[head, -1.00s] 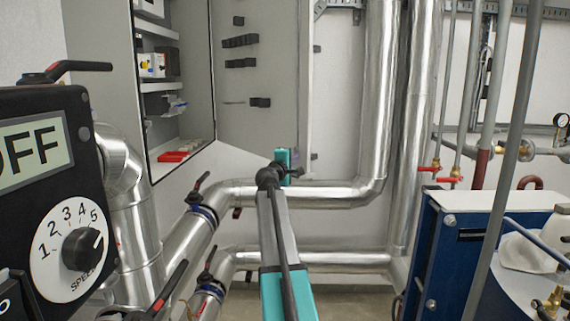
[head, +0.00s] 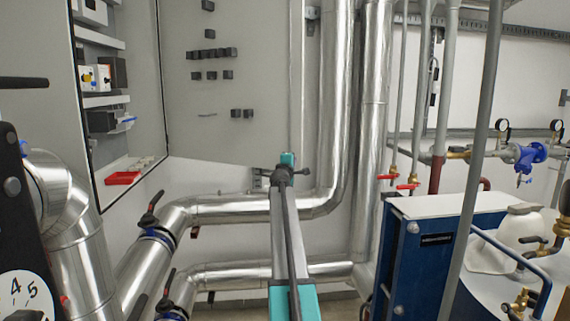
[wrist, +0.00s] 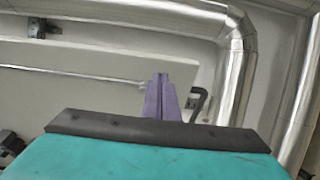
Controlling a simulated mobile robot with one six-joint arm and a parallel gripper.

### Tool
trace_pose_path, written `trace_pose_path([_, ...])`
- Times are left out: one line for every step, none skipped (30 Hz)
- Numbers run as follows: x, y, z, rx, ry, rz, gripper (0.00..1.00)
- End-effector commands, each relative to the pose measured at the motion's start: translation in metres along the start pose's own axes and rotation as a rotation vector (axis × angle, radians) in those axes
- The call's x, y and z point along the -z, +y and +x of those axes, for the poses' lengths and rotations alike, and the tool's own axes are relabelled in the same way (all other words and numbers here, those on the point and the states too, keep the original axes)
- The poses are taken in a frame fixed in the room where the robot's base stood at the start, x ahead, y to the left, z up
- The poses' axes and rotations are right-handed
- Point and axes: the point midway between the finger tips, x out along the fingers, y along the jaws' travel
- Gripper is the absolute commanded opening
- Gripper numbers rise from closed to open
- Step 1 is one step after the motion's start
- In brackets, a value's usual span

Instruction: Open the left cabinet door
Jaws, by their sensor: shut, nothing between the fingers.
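The wall cabinet (head: 116,190) stands at the upper left in the head view, with its shelf compartment exposed. My gripper (head: 284,172) is right of and below the compartment, in front of the wall and pipes, apart from the cabinet. In the wrist view its purple fingers (wrist: 162,97) are together and empty.
Shiny insulated pipes (head: 340,110) run down the wall and bend left below the cabinet. Valves with black levers (head: 155,225) stick up at the lower left. A black control box (head: 25,235) is at the left edge. A blue unit (head: 425,255) stands at the right.

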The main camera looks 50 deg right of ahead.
Motion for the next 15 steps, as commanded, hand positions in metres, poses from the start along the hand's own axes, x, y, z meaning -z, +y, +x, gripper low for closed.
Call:
trace_pose_path([-0.002, 0.0006, 0.0037, 0.0, 0.0, 0.0, 0.0])
trace_pose_path([-0.0025, 0.0005, 0.0047, 0.0, 0.001, -0.001, 0.0])
trace_pose_path([-0.0031, 0.0003, 0.0058, 0.0, 0.001, -0.001, 0.0])
trace_pose_path([-0.0035, 0.0002, 0.0064, 0.0, 0.002, -0.001, 0.0])
trace_pose_path([-0.0038, 0.0001, 0.0068, 0.0, 0.002, 0.0, 0.0])
trace_pose_path([-0.0043, 0.0, 0.0073, 0.0, 0.002, 0.0, 0.0])
trace_pose_path([-0.0046, -0.0002, 0.0075, 0.0, 0.002, 0.0, 0.0])
trace_pose_path([-0.005, -0.0002, 0.0077, 0.0, 0.002, 0.0, 0.0])
trace_pose_path([-0.0054, -0.0003, 0.0079, 0.0, 0.002, 0.0, 0.0])
trace_pose_path([-0.0058, -0.0003, 0.008, 0.0, 0.001, 0.0, 0.0])
trace_pose_path([-0.0063, -0.0004, 0.0081, 0.0, 0.001, 0.0, 0.0])
trace_pose_path([-0.0071, -0.0004, 0.0083, 0.0, 0.0, 0.0, 0.0])
trace_pose_path([-0.0076, -0.0004, 0.0085, 0.0, 0.0, 0.0, 0.0])
trace_pose_path([-0.0081, -0.0004, 0.0087, 0.0, -0.001, 0.0, 0.0])
trace_pose_path([-0.0087, -0.0004, 0.0088, 0.0, -0.001, 0.0, 0.0])
